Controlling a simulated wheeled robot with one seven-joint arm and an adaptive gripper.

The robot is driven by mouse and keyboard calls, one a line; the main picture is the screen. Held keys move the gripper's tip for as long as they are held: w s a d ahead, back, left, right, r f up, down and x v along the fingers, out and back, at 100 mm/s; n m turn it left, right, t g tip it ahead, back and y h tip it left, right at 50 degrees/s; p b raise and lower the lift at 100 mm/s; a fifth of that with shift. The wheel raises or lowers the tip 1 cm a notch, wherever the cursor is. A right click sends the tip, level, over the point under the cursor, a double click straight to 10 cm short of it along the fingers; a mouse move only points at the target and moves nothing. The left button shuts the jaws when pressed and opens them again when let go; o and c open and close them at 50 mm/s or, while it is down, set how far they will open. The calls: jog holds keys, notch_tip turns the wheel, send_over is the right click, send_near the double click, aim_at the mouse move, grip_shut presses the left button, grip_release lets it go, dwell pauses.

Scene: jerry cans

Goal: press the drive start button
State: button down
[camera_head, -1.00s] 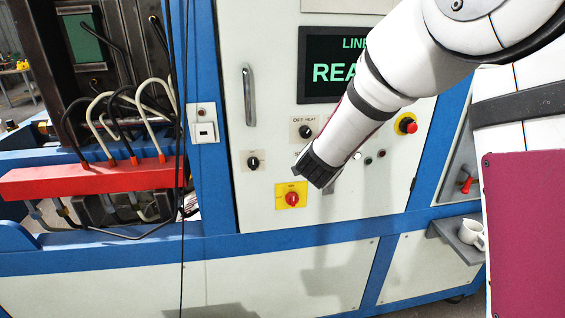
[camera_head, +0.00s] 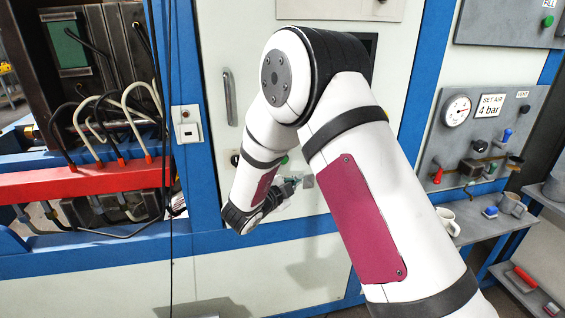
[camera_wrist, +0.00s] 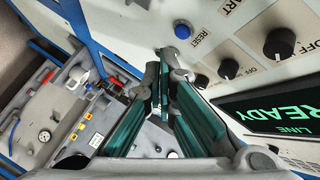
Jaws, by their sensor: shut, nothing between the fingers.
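My gripper (camera_head: 291,186) is in front of the white control panel, mostly behind my own arm in the head view. In the wrist view my gripper (camera_wrist: 171,60) is shut and empty, its dark fingertips close to the panel (camera_wrist: 215,22). A partly cut label ending in "TART" shows at the wrist view's top edge; no drive start button can be made out beside it. A blue button (camera_wrist: 182,29) is near a RESET label, just above the fingertips. A green button (camera_head: 284,160) shows in the head view, above the fingers; its label is not readable.
Black knobs (camera_wrist: 278,42) and a screen reading READY (camera_wrist: 270,118) are right of the fingers in the wrist view. A valve board with a gauge (camera_head: 456,111) and a shelf (camera_head: 490,226) with mugs stand at right. A red manifold with cables (camera_head: 85,178) is at left.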

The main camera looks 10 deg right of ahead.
jog(key=shift+w+d+b, duration=0.1)
jog(key=shift+w+b, duration=2.45)
jog(key=shift+w, duration=1.9)
jog(key=shift+w, duration=0.4)
jog(key=shift+w+b, duration=0.3)
jog(key=shift+w, duration=0.1)
jog(key=shift+s+p, duration=0.55)
jog(key=shift+s, duration=0.3)
jog(key=shift+s, duration=0.1)
